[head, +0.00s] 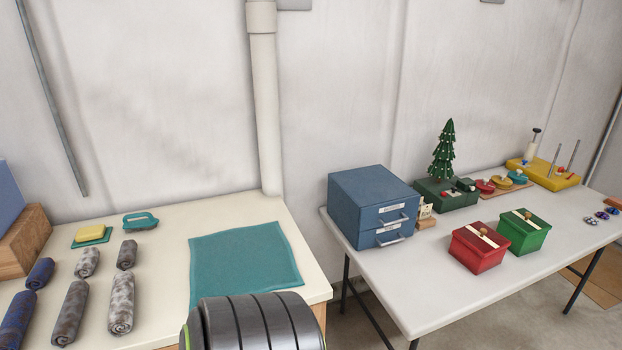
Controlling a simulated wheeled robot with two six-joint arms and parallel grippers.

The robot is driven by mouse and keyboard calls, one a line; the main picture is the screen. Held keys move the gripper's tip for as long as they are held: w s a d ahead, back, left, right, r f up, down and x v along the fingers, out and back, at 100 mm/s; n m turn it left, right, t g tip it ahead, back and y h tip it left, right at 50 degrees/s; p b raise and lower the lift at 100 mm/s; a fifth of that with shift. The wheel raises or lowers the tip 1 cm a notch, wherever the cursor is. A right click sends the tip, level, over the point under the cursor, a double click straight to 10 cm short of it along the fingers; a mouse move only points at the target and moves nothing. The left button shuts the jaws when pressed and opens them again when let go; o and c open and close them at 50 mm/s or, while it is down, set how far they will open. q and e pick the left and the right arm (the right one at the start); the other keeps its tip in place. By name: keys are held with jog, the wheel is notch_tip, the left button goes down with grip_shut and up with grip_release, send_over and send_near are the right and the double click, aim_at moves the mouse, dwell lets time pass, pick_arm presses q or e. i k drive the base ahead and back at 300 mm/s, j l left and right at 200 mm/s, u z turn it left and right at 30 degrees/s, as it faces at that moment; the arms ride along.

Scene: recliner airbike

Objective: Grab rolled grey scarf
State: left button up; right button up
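Several rolled cloths lie on the cream table at the left of the head view. A darker grey roll (69,314) lies at the front, with a light mottled grey roll (121,303) to its right. Behind them are a small light grey roll (88,262) and a small brown-grey roll (127,254). I cannot tell which grey one is the scarf. Two blue rolls, one small (40,273) and one large (16,319), lie to their left. Neither of my grippers is in view.
A teal cloth (243,262) lies flat right of the rolls. A yellow sponge (90,233) and teal brush (140,220) lie behind them; a wooden box (22,245) stands left. A gap separates the white table (400,290), holding a blue drawer box (372,205) and red box (478,249).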

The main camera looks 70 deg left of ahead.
aim_at(66, 328)
jog(key=u, duration=0.4)
jog(key=i+u, duration=0.1)
jog(key=u, duration=0.35)
jog(key=l+u, duration=0.1)
jog(key=u, duration=0.3)
jog(key=i+u, duration=0.1)
jog(key=u, duration=0.35)
